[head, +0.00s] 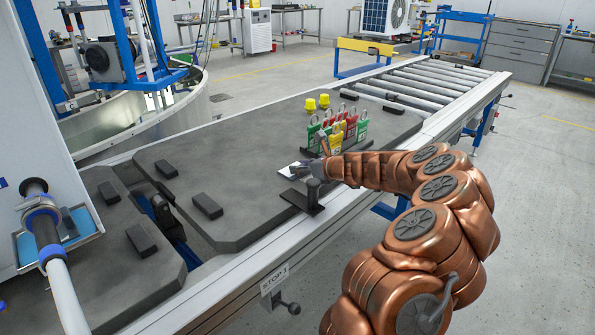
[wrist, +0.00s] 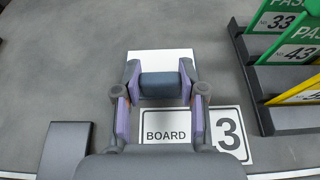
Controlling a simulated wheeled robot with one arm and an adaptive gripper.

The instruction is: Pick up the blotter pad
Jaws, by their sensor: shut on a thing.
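The blotter pad (wrist: 165,86) appears as a small dark blue-grey block with rounded edges in the wrist view. It sits between the purple-sided fingers of my gripper (wrist: 163,92), which touch it on both sides. In the head view my gripper (head: 308,170) is low over the right part of the dark grey board, and the pad cannot be made out clearly there. A white flat piece (wrist: 160,61) lies just beyond the pad. Whether the pad is clear of the surface cannot be told.
A white "BOARD 3" label (wrist: 229,130) lies partly under my gripper. A rack of green, red and yellow tags (head: 338,130) stands close to the right. Black blocks (head: 207,206) sit on the left; the board's middle (head: 240,155) is clear.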

